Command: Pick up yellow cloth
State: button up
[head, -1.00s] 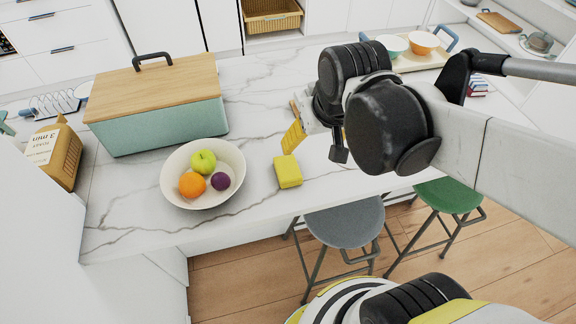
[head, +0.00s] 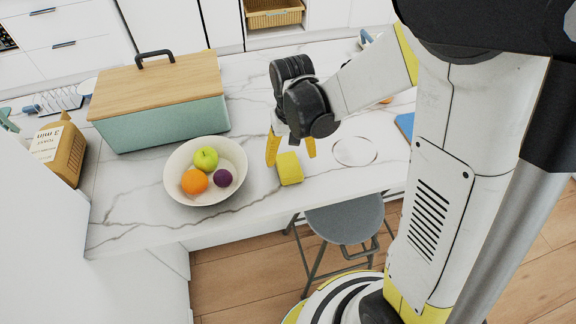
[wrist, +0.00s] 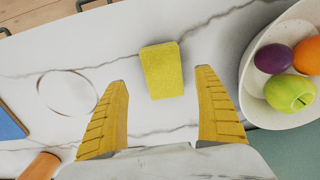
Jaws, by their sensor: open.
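The yellow cloth (head: 290,168) is a small folded block lying on the white marble counter, just right of the fruit bowl in the head view. In the wrist view the cloth (wrist: 162,70) lies ahead of the fingertips, roughly centred between them. My gripper (head: 291,155) is open and empty, with its yellow fingers apart on either side of the cloth as seen from the head. It also shows in the wrist view (wrist: 162,75). I cannot tell how high the fingertips are above the counter.
A white bowl (head: 179,185) with an orange, a green apple and a plum stands close to the cloth. A teal box with a wooden lid (head: 165,120) is behind it. A clear round dish (head: 355,152) and a blue item (head: 405,124) lie to the right. A grey stool (head: 345,222) stands before the counter.

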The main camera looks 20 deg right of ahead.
aim_at(289, 166)
jog(key=f+b, duration=0.1)
jog(key=f, duration=0.1)
jog(key=f+b, duration=0.1)
jog(key=f, duration=0.2)
jog(key=shift+s+a+f, duration=0.1)
jog(key=shift+a+f, duration=0.1)
jog(key=shift+r, duration=0.1)
jog(key=shift+c, duration=0.2)
jog(key=c, duration=1.2)
